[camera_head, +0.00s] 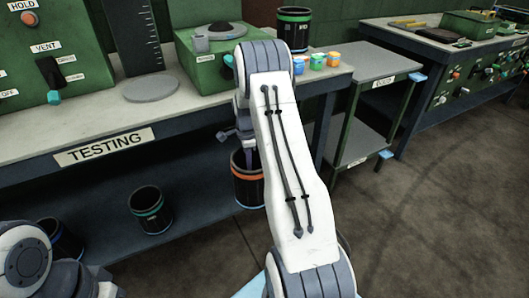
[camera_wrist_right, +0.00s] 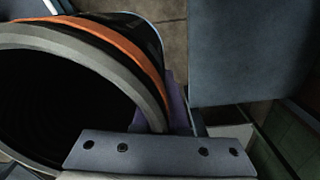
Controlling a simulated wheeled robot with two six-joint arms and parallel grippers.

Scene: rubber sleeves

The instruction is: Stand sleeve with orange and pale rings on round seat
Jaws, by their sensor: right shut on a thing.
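The black sleeve with orange and pale rings (camera_head: 247,186) hangs upright or nearly so by the right end of the lower shelf, partly behind my right arm. Its open mouth, pale rim and orange ring (camera_wrist_right: 128,42) fill the left of the wrist view. My right gripper (camera_head: 246,142) is shut on the sleeve's rim, mostly hidden by my arm; its finger (camera_wrist_right: 174,103) shows at the sleeve wall. I cannot tell whether the sleeve touches the shelf. The round seat (camera_head: 151,88), a flat grey disc, lies bare on the TESTING bench. My left gripper is out of view.
A ruled upright plate (camera_head: 131,35) stands behind the seat, between green control boxes. A green-ringed black sleeve (camera_head: 294,28) stands at the back. Small coloured pots (camera_head: 317,61) line the bench's right end. A teal-ringed sleeve (camera_head: 150,209) stands on the lower shelf (camera_head: 105,190).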

